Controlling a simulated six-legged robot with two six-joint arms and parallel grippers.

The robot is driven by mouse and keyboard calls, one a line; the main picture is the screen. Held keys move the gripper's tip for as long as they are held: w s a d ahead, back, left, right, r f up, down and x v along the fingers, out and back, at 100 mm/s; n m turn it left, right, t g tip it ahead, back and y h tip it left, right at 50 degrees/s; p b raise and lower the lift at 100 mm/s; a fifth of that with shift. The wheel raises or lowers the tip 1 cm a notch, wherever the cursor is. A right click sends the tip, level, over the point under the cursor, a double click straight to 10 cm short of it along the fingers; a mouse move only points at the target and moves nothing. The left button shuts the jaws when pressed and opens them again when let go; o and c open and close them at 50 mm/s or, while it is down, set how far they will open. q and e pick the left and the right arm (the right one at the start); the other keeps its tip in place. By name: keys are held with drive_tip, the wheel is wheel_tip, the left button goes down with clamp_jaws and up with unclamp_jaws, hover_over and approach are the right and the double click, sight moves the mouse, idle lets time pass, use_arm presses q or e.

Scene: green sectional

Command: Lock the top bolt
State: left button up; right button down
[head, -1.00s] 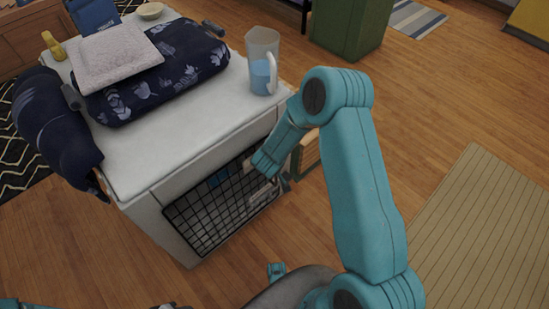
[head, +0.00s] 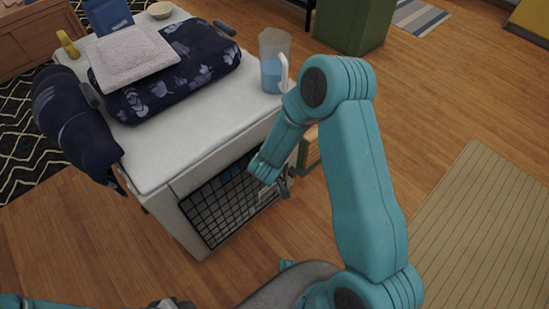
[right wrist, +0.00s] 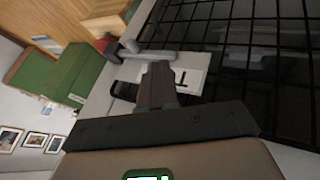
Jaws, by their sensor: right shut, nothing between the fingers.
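A black wire-grid door (head: 222,208) sits on the front of a white-topped crate cabinet (head: 205,148). It fills the right side of the right wrist view (right wrist: 235,60). A grey metal bolt (right wrist: 128,48) lies near the door's edge in the right wrist view, beside a pale plate (right wrist: 190,80). My right gripper (right wrist: 157,72) is shut and empty, its tips close to the bolt; contact cannot be told. In the head view my right wrist (head: 264,168) is at the door's right edge, with its fingertips unclear. My left gripper (head: 172,303) is barely visible at the bottom edge.
A pitcher of blue liquid (head: 272,62) stands on the cabinet top near my right forearm. A dark patterned cushion (head: 180,85) and a folded pale blanket (head: 135,58) lie farther left. A green bin (head: 352,22) stands behind.

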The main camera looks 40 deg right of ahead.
drive_tip(key=p+v, duration=0.1)
drive_tip(key=v, duration=0.2)
drive_tip(key=shift+s+a+r, duration=0.15)
drive_tip(key=shift+s+r, duration=0.05)
drive_tip(key=shift+r, duration=0.15)
drive_tip(key=shift+s+f, duration=0.1)
